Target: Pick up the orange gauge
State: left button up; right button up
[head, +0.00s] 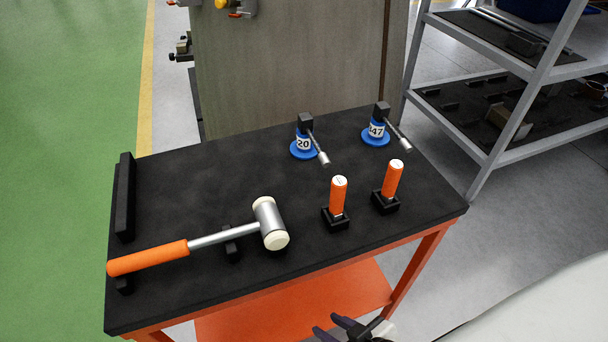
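Two orange cylinders with white tops, which look like the gauges, stand upright in black square holders on the black table top. The nearer-left orange gauge (338,196) is near the table's front edge. The other orange gauge (393,180) stands to its right and slightly farther back. My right gripper (331,324) is at the bottom edge of the view, below and in front of the table, apart from both gauges. Its two dark fingers are spread with a gap and nothing shows between them. It is partly cut off. My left gripper is not in view.
A mallet (225,239) with an orange handle lies across the table's left front. Two blue-based tools labelled 20 (303,147) and 47 (376,132) stand behind the gauges. A grey panel (295,70) rises behind the table (200,185); shelving (490,90) is at right.

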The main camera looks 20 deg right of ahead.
aim_at(396, 166)
jog(key=u, duration=2.3)
jog(key=k, duration=1.2)
jog(key=z, duration=1.6)
